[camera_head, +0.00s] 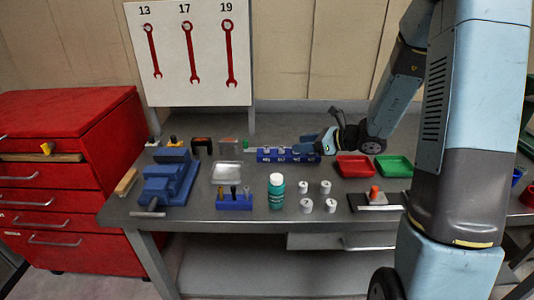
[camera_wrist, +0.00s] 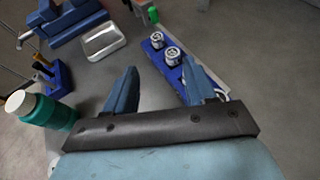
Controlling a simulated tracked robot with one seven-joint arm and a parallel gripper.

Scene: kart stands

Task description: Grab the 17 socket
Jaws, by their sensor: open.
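A blue socket rack (camera_head: 272,158) with white labels on its front stands at the back middle of the table in the head view; the labels are too small to read surely. In the wrist view the rack (camera_wrist: 150,49) holds two shiny sockets, a far one (camera_wrist: 157,40) and a nearer one (camera_wrist: 172,56). Which is the 17 I cannot tell. My gripper (camera_wrist: 160,66) is open and empty, its right finger over the rack, hiding part of it. In the head view my gripper (camera_head: 306,141) is at the rack's right end.
A blue vise (camera_head: 170,177) and metal tray (camera_head: 227,171) are left. Red (camera_head: 355,167) and green (camera_head: 394,166) trays lie right of the rack.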

